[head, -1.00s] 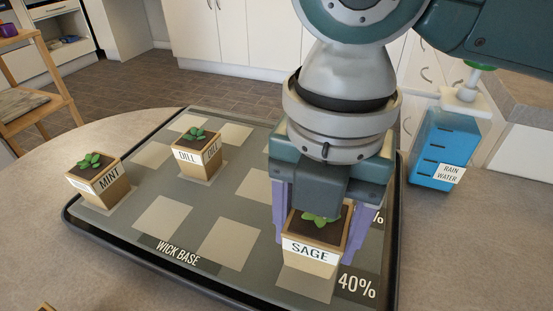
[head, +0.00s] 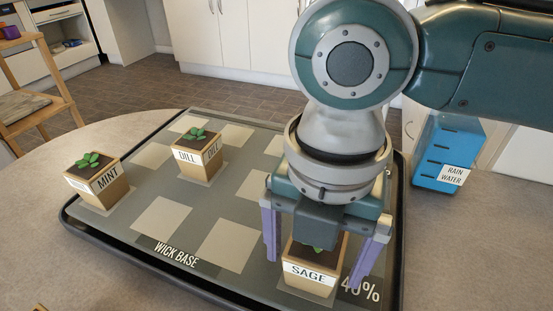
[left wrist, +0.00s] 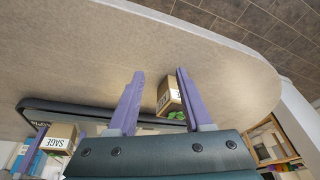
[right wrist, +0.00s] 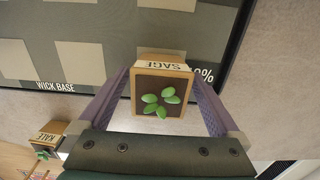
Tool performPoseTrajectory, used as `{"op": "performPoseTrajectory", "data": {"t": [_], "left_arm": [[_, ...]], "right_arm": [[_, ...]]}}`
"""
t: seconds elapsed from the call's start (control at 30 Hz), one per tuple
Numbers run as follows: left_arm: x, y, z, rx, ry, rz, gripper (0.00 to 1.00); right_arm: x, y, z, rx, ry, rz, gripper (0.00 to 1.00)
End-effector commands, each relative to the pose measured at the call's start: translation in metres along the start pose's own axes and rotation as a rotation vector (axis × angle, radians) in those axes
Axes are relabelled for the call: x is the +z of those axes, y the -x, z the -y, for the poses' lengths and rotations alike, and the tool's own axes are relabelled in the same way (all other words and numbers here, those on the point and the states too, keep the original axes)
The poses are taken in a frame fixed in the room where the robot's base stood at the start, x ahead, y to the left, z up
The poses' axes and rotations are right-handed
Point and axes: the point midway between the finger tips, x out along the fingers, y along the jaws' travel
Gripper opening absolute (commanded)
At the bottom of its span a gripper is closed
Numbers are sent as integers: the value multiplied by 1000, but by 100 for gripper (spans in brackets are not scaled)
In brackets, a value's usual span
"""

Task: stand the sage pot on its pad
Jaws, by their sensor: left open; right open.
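The sage pot (head: 311,271), a tan box with dark soil and a small green plant, stands upright on the front right pad (head: 290,287) of the wick base (head: 240,278). A strip of the pad shows beside it. My right gripper (head: 314,268) is open around the pot, one finger on each side. In the right wrist view the sage pot (right wrist: 162,91) sits between the spread fingers with gaps. My left gripper (left wrist: 158,75) shows only in its wrist view, open, with a kale pot (left wrist: 168,94) beyond its fingers.
The mint pot (head: 97,182) and dill pot (head: 197,154) stand on left-hand pads. Several pale pads are bare. A blue rain water container (head: 440,150) stands right of the tray. The kale pot also shows in the right wrist view (right wrist: 52,132).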

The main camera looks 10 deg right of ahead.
Motion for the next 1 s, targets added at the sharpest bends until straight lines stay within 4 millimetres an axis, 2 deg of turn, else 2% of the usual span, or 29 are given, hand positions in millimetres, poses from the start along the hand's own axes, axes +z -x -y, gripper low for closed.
{"op": "performPoseTrajectory", "data": {"t": [0.17, 0.27, 0.5, 0.7, 0.83, 1.0], "left_arm": [[0, 1, 1, -4, -4, 1, 50], [-1, 6, 2, -4, -6, 1, 50], [-6, 20, 2, -4, -5, 1, 50], [-8, 27, 2, -4, -4, 1, 50], [-9, 29, 2, -2, -2, 1, 50], [-9, 29, 0, 2, 3, 0, 50]], "right_arm": [[0, 4, 0, 1, 1, 1, 99], [1, 17, -1, 2, 1, 1, 99], [1, 72, -1, 4, 0, 3, 99], [1, 108, -1, 3, 0, 1, 99], [0, 120, -1, 1, 0, 0, 99], [0, 124, 0, 0, -1, -1, 99]]}}
